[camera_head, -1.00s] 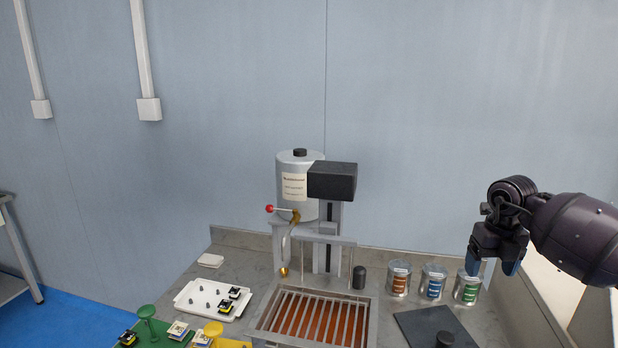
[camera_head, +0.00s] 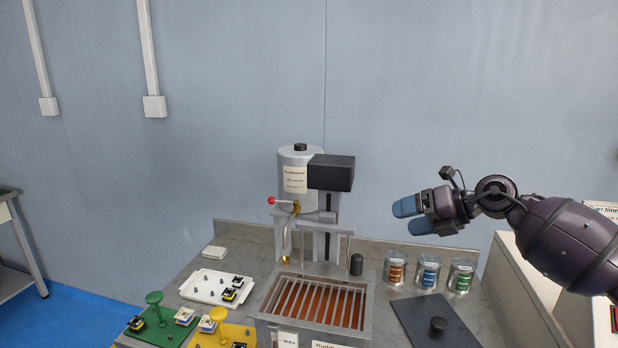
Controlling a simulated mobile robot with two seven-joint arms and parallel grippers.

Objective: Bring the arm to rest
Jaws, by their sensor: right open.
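My right gripper (camera_head: 406,217) is held in the air at the right, above the row of cans, with its blue-tipped fingers pointing left. The fingers are apart with nothing between them. My left gripper is not in view. The machine with a silver tank (camera_head: 297,180), black head and red-knobbed lever stands at the back middle of the bench. A tray with a metal grate (camera_head: 318,303) sits in front of it.
Three cans with brown (camera_head: 395,268), blue (camera_head: 427,271) and green (camera_head: 461,275) labels stand below my gripper. A dark plate with a knob (camera_head: 438,325) lies in front. A white tray (camera_head: 208,288), green board (camera_head: 160,333) and yellow board (camera_head: 232,335) are at left.

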